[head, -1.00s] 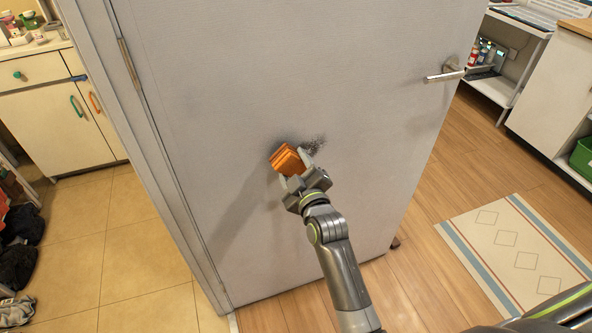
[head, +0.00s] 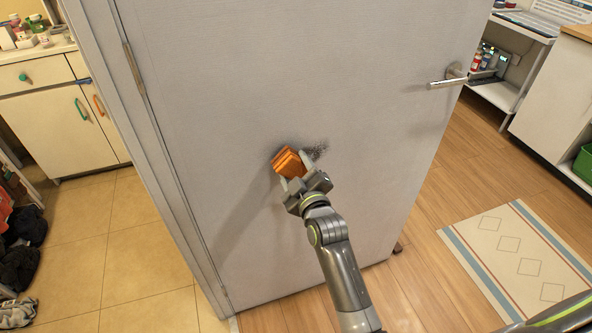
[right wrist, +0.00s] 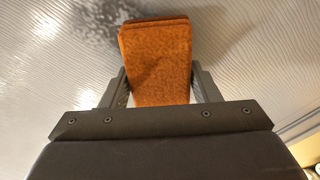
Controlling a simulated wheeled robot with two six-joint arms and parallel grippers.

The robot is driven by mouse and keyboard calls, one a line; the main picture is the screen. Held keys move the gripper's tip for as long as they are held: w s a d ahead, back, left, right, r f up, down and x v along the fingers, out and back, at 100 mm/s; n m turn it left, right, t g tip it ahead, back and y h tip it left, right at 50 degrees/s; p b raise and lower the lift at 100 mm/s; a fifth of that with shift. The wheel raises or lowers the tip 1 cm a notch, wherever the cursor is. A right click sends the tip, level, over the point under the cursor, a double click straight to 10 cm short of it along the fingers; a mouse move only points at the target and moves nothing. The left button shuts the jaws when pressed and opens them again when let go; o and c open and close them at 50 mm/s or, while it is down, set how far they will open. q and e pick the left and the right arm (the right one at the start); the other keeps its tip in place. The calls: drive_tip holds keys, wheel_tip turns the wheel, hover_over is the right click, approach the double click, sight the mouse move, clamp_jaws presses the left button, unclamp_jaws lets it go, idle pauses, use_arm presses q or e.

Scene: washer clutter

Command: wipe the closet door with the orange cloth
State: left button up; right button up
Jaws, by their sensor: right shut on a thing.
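The closet door (head: 380,90) is a large grey panel filling the middle of the head view. A dark speckled smudge (head: 319,150) shows on it, just right of the orange cloth (head: 288,162). The folded cloth is at the door's surface; the smudge is partly hidden behind it and the gripper. My right gripper (head: 297,180) is shut on the cloth. In the right wrist view the cloth (right wrist: 157,62) sits between the two fingers, with the grey door behind it and a dark patch (right wrist: 90,18) at upper left. My left gripper is not in view.
A lever handle (head: 448,82) sticks out at the door's right side. A patterned rug (head: 520,255) lies on the wood floor at right. White cabinets (head: 60,120) stand at left, with dark clothing (head: 18,265) and shoes below. A shelf (head: 505,85) stands at back right.

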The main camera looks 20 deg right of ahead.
drive_tip(key=shift+w, duration=0.55)
